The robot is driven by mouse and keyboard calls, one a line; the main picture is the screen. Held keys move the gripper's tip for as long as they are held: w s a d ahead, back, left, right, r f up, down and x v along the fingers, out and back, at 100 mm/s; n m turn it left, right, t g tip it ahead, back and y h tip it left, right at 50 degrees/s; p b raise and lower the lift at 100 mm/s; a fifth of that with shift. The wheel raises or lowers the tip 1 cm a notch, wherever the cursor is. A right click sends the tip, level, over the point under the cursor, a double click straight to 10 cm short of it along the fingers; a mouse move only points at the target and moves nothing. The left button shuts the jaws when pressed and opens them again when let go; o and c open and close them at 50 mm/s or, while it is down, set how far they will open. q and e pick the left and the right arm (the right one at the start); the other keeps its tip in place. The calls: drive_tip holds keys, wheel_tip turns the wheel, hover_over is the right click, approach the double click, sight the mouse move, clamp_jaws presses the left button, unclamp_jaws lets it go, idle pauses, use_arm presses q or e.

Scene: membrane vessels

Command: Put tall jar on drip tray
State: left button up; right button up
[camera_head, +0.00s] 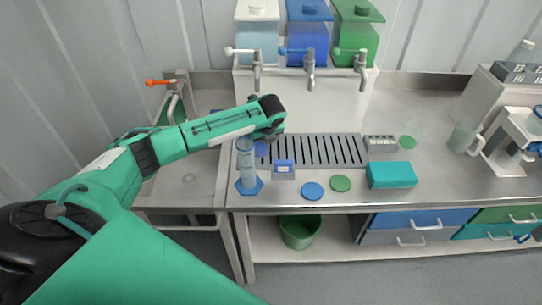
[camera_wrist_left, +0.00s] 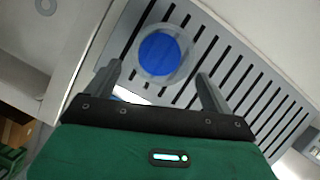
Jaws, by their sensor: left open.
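A clear round vessel with a blue disc in it, likely the tall jar (camera_head: 261,149), stands at the left end of the slotted drip tray (camera_head: 330,152). In the left wrist view the jar (camera_wrist_left: 160,53) stands on the tray (camera_wrist_left: 208,38), seen from above. My left gripper (camera_head: 270,136) is above the tray's left end. In the wrist view the left gripper (camera_wrist_left: 160,74) has its fingers apart, with the jar just beyond the fingertips; I cannot tell whether they touch. The jar's side is mostly hidden in the head view. My right gripper is not in view.
A clear measuring cylinder (camera_head: 247,170) with a blue hexagonal base stands in front of the jar. A small labelled block (camera_head: 284,170), blue disc (camera_head: 313,191), green disc (camera_head: 341,183) and teal box (camera_head: 391,175) line the front. Taps (camera_head: 310,65) hang above; a sink (camera_head: 188,180) is left.

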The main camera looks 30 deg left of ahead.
use_arm(q)
drive_tip(key=s+d, duration=0.1)
drive_tip(key=d, duration=0.1)
drive_tip(key=s+d+b, duration=0.1)
drive_tip(key=s+d, duration=0.3)
drive_tip(key=d, duration=0.1)
drive_tip(key=shift+s+b, duration=0.1)
drive_tip(key=shift+b, duration=0.2)
